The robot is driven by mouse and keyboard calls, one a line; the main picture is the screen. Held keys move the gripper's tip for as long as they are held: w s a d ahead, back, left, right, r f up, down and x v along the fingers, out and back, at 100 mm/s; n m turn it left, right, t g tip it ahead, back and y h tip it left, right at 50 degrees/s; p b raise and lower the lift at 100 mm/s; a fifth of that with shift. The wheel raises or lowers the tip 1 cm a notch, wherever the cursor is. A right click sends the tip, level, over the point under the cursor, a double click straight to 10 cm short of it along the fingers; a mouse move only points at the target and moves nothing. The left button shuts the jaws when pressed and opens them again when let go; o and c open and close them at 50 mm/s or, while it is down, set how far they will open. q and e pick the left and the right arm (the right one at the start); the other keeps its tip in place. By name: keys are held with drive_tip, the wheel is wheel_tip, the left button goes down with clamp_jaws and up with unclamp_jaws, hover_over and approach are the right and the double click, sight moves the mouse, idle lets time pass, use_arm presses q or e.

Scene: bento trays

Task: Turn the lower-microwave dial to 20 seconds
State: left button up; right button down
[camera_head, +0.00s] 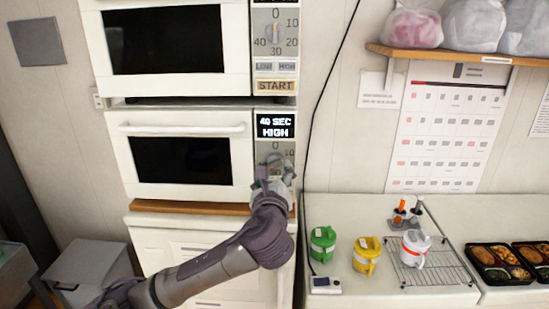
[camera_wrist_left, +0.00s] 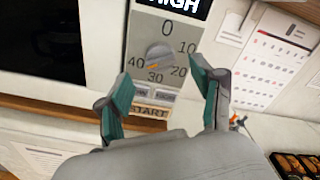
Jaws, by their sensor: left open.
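The lower microwave (camera_head: 130,190) is white with a dark window and a white handle. Its display (camera_head: 276,126) reads 40 SEC HIGH. In the left wrist view its grey round dial (camera_wrist_left: 159,57) sits among the marks 0, 10, 20, 30 and 40. The START label (camera_wrist_left: 149,112) is below it. My left gripper (camera_head: 275,168) is in front of the control panel and hides most of the dial in the head view. In the left wrist view the gripper (camera_wrist_left: 161,85) is open, its green-padded fingers spread either side of the dial with nothing between them. My right gripper is not in view.
The upper microwave (camera_head: 171,88) is directly above, with a similar panel. To the right, a counter (camera_head: 330,210) holds a green cup (camera_head: 322,244), a yellow cup (camera_head: 366,256), a white cup (camera_head: 414,248), a wire rack and bento trays (camera_head: 499,264). A black cable hangs beside the microwaves.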

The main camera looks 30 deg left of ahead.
sight(275, 165)
use_arm(q)
drive_tip(key=p+x, duration=0.1)
drive_tip(key=x, duration=0.3)
drive_tip(key=shift+r, duration=0.1)
drive_tip(key=shift+w+a, duration=0.25)
drive_tip(key=shift+w, duration=0.15)
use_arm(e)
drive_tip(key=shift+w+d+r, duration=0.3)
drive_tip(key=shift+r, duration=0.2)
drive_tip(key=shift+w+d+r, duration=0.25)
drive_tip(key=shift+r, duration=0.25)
use_arm(q)
drive_tip(key=c, duration=1.1)
drive_tip(key=shift+c, duration=0.2)
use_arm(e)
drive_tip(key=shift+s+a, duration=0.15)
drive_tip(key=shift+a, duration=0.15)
use_arm(q)
drive_tip(key=shift+n, duration=0.3)
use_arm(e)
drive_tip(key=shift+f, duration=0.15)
